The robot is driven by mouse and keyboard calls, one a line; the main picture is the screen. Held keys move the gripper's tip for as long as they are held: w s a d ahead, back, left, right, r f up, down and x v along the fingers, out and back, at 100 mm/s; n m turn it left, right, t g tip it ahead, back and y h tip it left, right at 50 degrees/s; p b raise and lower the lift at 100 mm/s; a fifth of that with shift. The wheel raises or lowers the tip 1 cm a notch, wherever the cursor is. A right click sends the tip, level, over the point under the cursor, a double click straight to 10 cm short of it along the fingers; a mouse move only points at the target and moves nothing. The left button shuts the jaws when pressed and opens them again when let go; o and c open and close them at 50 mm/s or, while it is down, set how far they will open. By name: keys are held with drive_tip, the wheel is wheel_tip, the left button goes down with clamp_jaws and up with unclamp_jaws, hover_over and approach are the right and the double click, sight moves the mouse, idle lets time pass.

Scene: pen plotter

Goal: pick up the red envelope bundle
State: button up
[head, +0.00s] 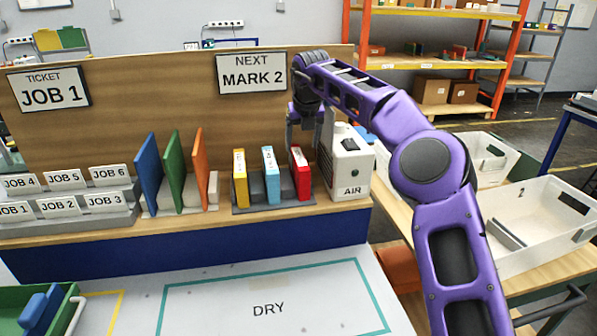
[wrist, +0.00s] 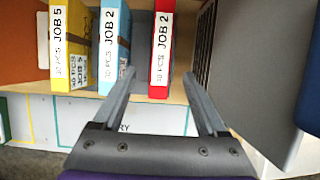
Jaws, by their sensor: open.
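The red envelope bundle (head: 304,181) stands upright at the right end of a grey rack, beside the AIR box. In the wrist view the red bundle (wrist: 158,90) has a white label reading JOB 2. My gripper (head: 308,140) is at the top of the bundle in the head view. In the wrist view my open gripper (wrist: 158,76) has one finger on each side of the bundle, the left one in the gap by the blue bundle. The jaws are not closed on it. How deep the fingers reach is hard to tell.
A blue bundle (head: 270,175), also labelled JOB 2, and a yellow bundle (head: 240,178), labelled JOB 5, stand left of the red one. The white AIR box (head: 350,170) is close on the right. A wooden board (head: 150,85) rises behind. The DRY area (head: 270,290) in front is clear.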

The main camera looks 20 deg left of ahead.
sight(300, 159)
drive_tip(key=x, duration=1)
drive_tip(key=shift+w+f, duration=0.2)
clamp_jaws()
